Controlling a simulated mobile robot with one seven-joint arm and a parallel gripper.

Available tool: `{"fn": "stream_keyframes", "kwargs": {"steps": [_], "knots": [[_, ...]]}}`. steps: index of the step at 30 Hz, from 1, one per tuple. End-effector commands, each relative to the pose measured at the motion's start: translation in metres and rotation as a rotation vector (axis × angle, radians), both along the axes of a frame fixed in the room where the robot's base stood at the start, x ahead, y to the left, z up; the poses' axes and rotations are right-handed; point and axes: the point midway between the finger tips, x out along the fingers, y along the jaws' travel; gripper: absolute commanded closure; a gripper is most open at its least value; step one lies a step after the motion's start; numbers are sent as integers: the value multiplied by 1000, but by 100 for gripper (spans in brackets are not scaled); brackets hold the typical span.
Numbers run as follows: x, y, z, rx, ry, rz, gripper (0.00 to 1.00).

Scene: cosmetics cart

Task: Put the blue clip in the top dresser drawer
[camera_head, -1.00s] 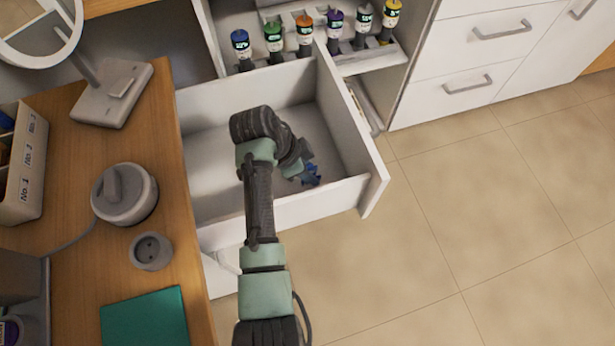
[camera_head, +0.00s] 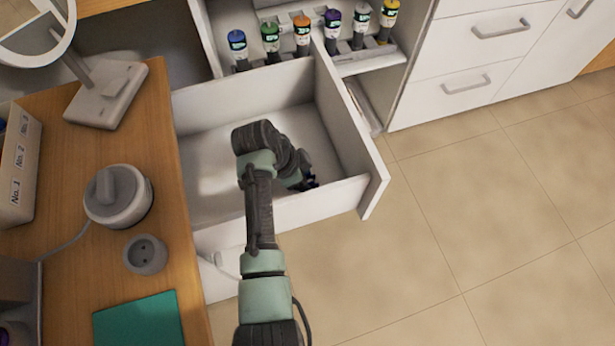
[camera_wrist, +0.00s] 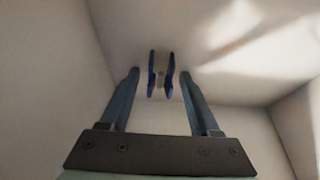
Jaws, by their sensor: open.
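The blue clip (camera_wrist: 152,76) shows in the wrist view as two dark blue upright halves with a small grey part between them. It is inside the open drawer, just beyond and between my fingertips. My gripper (camera_wrist: 160,73) is open, with a gap between each finger and the clip. In the head view my gripper (camera_head: 303,184) reaches down into the open white drawer (camera_head: 290,208), near its front right corner. There the clip is mostly hidden by the gripper. I cannot tell for certain whether the clip rests on the drawer floor.
The drawer's right wall (camera_head: 345,130) and front panel stand close to my gripper. Several colored bottles (camera_head: 302,35) stand in a rack behind. The wooden desktop at left holds a mirror (camera_head: 105,90), a round grey jar (camera_head: 118,197) and a teal mat (camera_head: 140,320). Floor at right is clear.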

Motion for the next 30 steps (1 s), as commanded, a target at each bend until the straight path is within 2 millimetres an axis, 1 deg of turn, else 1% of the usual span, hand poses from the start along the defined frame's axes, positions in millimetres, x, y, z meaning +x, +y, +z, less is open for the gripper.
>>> {"fn": "stream_keyframes", "kwargs": {"steps": [5, 7, 15, 18, 21, 25, 30], "knots": [[0, 1, 7, 0, -2, 1, 37], [-1, 5, 16, 0, -3, 1, 37], [-7, 26, 70, 0, -3, 2, 37], [-9, 33, 88, 0, -3, 2, 37], [-11, 38, 101, 0, -3, 1, 37], [-13, 42, 111, -1, -1, 1, 37], [-14, 44, 114, -1, 0, 1, 37]]}}
